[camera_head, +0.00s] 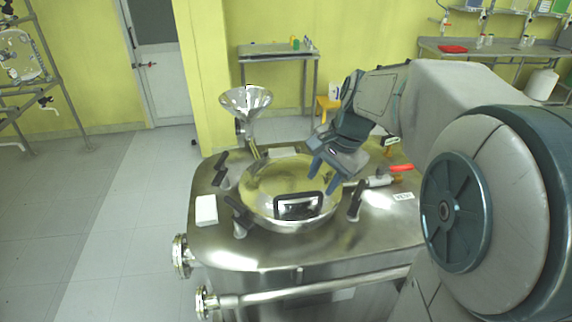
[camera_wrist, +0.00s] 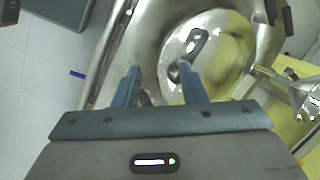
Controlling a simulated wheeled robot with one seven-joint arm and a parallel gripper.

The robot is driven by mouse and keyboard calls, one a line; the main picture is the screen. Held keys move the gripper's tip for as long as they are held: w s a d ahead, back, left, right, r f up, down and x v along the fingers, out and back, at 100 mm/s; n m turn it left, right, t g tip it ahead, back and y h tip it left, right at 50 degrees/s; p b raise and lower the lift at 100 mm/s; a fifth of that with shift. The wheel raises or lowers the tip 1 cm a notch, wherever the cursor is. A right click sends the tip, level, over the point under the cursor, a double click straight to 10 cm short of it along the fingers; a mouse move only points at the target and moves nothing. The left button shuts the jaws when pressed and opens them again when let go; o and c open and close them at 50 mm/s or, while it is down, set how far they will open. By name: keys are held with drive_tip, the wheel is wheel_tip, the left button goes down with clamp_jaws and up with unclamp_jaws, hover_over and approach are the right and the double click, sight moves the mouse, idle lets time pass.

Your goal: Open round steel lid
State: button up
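The round steel lid (camera_head: 262,183) lies flat and closed on top of a steel vessel. It has a black-edged handle (camera_head: 298,206) at its front. Black clamp handles stand around the rim: one at back left (camera_head: 220,165), one at front left (camera_head: 238,211) and one at front right (camera_head: 356,199). My gripper (camera_head: 322,175) is open above the lid's right edge, fingers pointing down. In the wrist view my gripper (camera_wrist: 159,68) shows apart-standing fingers. The lid (camera_wrist: 232,68) and its handle (camera_wrist: 197,42) lie beyond them. Dark clamp parts show near the fingers; contact is unclear.
A steel funnel (camera_head: 246,101) rises behind the lid. A white block (camera_head: 206,210) is on the vessel top at left. A red-handled valve (camera_head: 401,168) is at right. Pipe stubs (camera_head: 181,256) project at front left. The floor at left is clear.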

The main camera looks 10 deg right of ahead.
drive_tip(key=w+d+f+m+y+b, duration=0.1)
drive_tip(key=w+d+m, duration=0.1)
drive_tip(key=w+m, duration=0.15)
drive_tip(key=w+d+f+m+y, duration=0.1)
drive_tip(key=w+d+m, duration=0.1)
drive_tip(key=w, duration=0.3)
drive_tip(key=m, duration=0.1)
approach(303, 194)
drive_tip(key=x, duration=0.8)
drive_tip(key=shift+w+a+f+p, duration=0.1)
drive_tip(key=shift+w+a+p, duration=0.05)
drive_tip(key=shift+a+p, duration=0.2)
clamp_jaws()
